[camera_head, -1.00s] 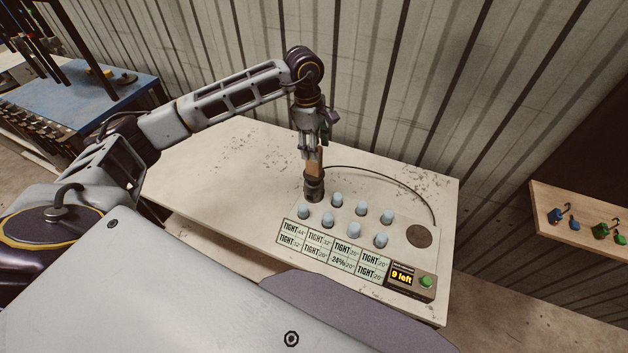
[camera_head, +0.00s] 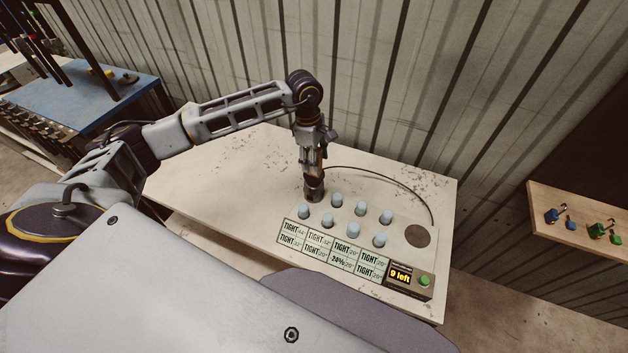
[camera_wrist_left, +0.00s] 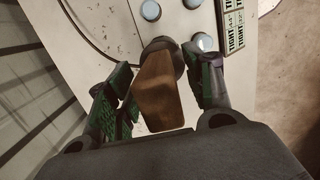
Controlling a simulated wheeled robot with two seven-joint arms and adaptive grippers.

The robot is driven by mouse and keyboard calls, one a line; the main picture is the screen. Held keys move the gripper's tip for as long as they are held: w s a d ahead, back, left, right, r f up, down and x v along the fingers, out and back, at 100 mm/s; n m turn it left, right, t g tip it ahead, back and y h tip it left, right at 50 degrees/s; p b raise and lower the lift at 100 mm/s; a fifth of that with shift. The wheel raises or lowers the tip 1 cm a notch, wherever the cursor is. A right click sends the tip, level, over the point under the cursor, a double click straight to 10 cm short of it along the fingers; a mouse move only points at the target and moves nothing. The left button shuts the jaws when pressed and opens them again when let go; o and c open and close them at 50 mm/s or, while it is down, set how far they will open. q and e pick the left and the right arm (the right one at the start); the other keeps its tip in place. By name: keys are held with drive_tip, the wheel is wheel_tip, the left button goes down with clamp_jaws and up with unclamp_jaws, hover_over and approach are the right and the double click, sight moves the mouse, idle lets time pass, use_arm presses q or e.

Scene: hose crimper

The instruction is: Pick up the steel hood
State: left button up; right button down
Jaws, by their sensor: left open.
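What I take to be the steel hood is a dark round cap (camera_head: 314,191) with a brown block handle standing up from it. It is upright at the back left corner of the panel with the pale blue knobs. In the left wrist view, the brown handle (camera_wrist_left: 158,92) rises toward me from the dark cap (camera_wrist_left: 163,45). My left gripper (camera_head: 314,167) points down over it from above. In the left wrist view its two fingers stand open on either side of the handle, with a gap visible on the left. What is under the cap is hidden.
Several pale blue knobs (camera_head: 353,230) stand close in front and to the right. A label board (camera_head: 332,251) and a "9 left" display (camera_head: 400,275) with a green button lie in front. A dark cable (camera_head: 395,180) curves behind. The table (camera_head: 230,175) is clear to the left.

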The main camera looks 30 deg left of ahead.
use_arm(q)
drive_tip(key=shift+d+f, duration=0.15)
drive_tip(key=shift+f, duration=1)
clamp_jaws()
